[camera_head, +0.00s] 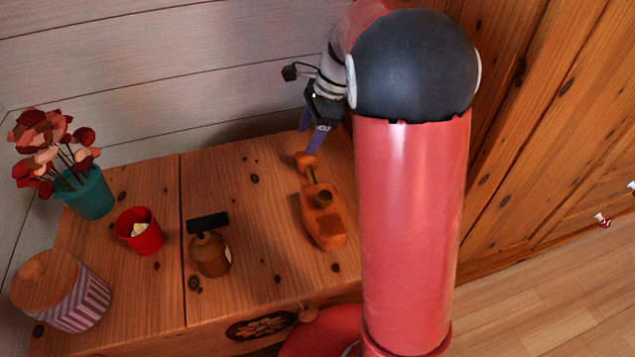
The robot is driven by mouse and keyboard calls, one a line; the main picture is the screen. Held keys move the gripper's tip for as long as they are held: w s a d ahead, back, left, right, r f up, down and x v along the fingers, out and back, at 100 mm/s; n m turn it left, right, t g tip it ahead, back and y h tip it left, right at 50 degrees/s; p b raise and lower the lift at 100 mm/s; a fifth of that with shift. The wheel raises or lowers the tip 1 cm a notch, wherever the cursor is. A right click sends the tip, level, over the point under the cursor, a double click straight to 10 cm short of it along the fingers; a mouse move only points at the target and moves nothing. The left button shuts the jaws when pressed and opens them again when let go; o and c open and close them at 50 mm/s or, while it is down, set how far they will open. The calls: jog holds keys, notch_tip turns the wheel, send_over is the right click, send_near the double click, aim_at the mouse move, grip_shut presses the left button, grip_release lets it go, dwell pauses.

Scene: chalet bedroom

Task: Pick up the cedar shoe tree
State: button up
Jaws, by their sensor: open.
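The cedar shoe tree (327,225) is an orange-brown wooden form lying on the wooden cabinet top (265,225). Its broad end points toward the front edge, and its rounded knob end points toward the wall. My gripper (309,142) is at the knob end, with its bluish fingers pointing down. It is open and holds nothing that I can see. The fingertips look close to the knob; I cannot tell whether they touch it. My red arm with its dark round joint hides the cabinet's right part.
Left of the shoe tree stands a brown bottle-like object with a black top (210,250). Further left are a red cup (139,232), a teal flower pot (88,195) and a striped jar with a wooden lid (62,290). Plank walls stand behind and right.

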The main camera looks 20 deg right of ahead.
aim_at(301, 154)
jog(key=shift+w+a+f, duration=0.1)
jog(key=shift+w+f, duration=0.1)
jog(key=shift+f, duration=0.2)
jog(key=x, duration=0.2)
jog(key=b+x, duration=0.1)
jog(key=x, duration=0.4)
jog(key=shift+s+b, duration=0.35)
jog(key=shift+s, duration=0.05)
jog(key=c, duration=1.2)
jog(key=shift+c, duration=0.5)
jog(key=shift+r, duration=0.15)
